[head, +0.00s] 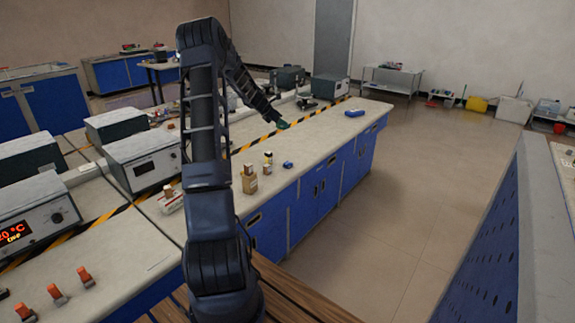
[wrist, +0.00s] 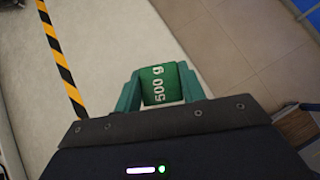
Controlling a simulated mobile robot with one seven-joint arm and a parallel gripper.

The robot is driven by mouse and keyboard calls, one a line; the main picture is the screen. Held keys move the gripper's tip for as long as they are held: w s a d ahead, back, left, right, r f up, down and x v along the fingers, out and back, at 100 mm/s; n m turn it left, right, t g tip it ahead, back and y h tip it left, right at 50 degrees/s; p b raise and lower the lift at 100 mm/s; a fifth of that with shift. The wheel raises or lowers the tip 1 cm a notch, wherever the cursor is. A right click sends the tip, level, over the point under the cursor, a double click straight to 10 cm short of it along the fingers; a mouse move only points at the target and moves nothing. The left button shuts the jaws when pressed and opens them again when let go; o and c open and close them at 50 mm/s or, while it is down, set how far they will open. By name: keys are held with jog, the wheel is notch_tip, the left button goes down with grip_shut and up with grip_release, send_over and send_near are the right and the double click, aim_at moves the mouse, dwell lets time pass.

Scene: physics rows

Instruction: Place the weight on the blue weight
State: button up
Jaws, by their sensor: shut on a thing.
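My gripper (head: 281,122) reaches out over the long bench and is shut on a green weight. In the wrist view the green weight (wrist: 160,84) is marked "500 g" and sits between the two teal fingers. The weight appears held above the pale bench top. Two small blue things lie on the bench in the head view. One blue block (head: 288,164) is near the front edge, and another blue piece (head: 355,113) is farther back to the right. Both are too small to tell which is the blue weight. Neither shows in the wrist view.
A brown bottle (head: 250,181) and a smaller bottle (head: 267,163) stand near the bench's front edge. Several orange-topped pieces (head: 83,275) stand at lower left. The bench top (head: 325,135) right of my gripper is mostly clear.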

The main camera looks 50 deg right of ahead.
aim_at(288, 163)
jog(key=shift+s+d+r, duration=0.1)
jog(key=shift+s+d, duration=0.25)
jog(key=shift+s, duration=0.25)
jog(key=shift+s+d+r, duration=0.1)
jog(key=shift+s+d, duration=0.25)
jog(key=shift+s, duration=0.25)
notch_tip(288, 163, down, 20)
jog(key=shift+s+d, duration=0.1)
jog(key=shift+s, duration=0.05)
jog(key=shift+f, duration=0.1)
jog(key=o, duration=1.3)
jog(key=shift+o, duration=0.2)
